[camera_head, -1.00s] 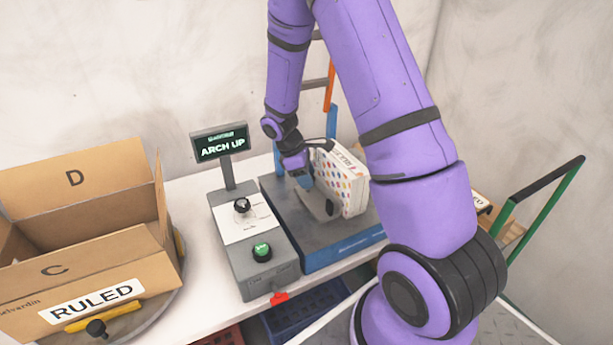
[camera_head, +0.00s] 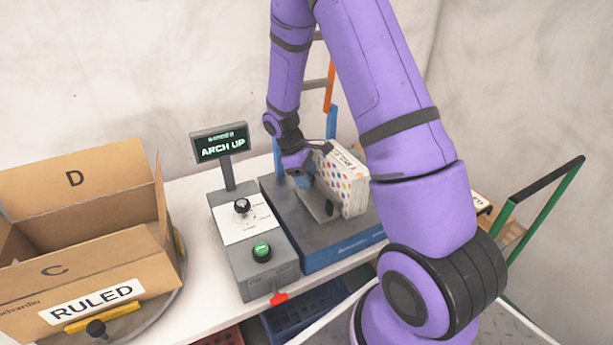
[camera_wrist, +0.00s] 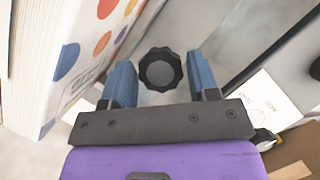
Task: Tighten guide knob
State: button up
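The guide knob (camera_wrist: 160,69) is a black, scalloped round knob, seen end-on in the wrist view. My gripper (camera_wrist: 162,66) has two blue fingers, one on each side of the knob, with the knob between them. The fingers look spread, with narrow gaps beside the knob; I cannot tell if either touches it. In the head view my gripper (camera_head: 304,180) is low over the grey and blue machine base (camera_head: 345,248), by a grey guide plate (camera_head: 318,202). A stack of dotted printed books (camera_head: 345,180) stands upright beside it, and also shows at left in the wrist view (camera_wrist: 62,75).
A control box (camera_head: 262,272) with a black selector knob (camera_head: 242,206) and green button (camera_head: 262,251) stands left of the base. Its display (camera_head: 219,143) reads "ARCH UP". An open carton (camera_head: 100,262) labelled "RULED" is farther left. A green-framed cart (camera_head: 545,210) is at right.

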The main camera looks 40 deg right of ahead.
jog(key=shift+o, duration=1.2)
jog(key=n+t, duration=0.1)
jog(key=n, duration=0.2)
jog(key=n+t+h, duration=0.1)
jog(key=n, duration=0.2)
jog(key=shift+s+a+n, duration=0.1)
jog(key=shift+n, duration=0.2)
jog(key=n+t, duration=0.2)
jog(key=n, duration=0.2)
jog(key=shift+n+h, duration=0.3)
jog(key=shift+h, duration=0.1)
jog(key=n+t, duration=0.1)
jog(key=n, duration=0.3)
jog(key=shift+s+y, duration=0.1)
jog(key=shift+y, duration=0.2)
jog(key=shift+t, duration=0.3)
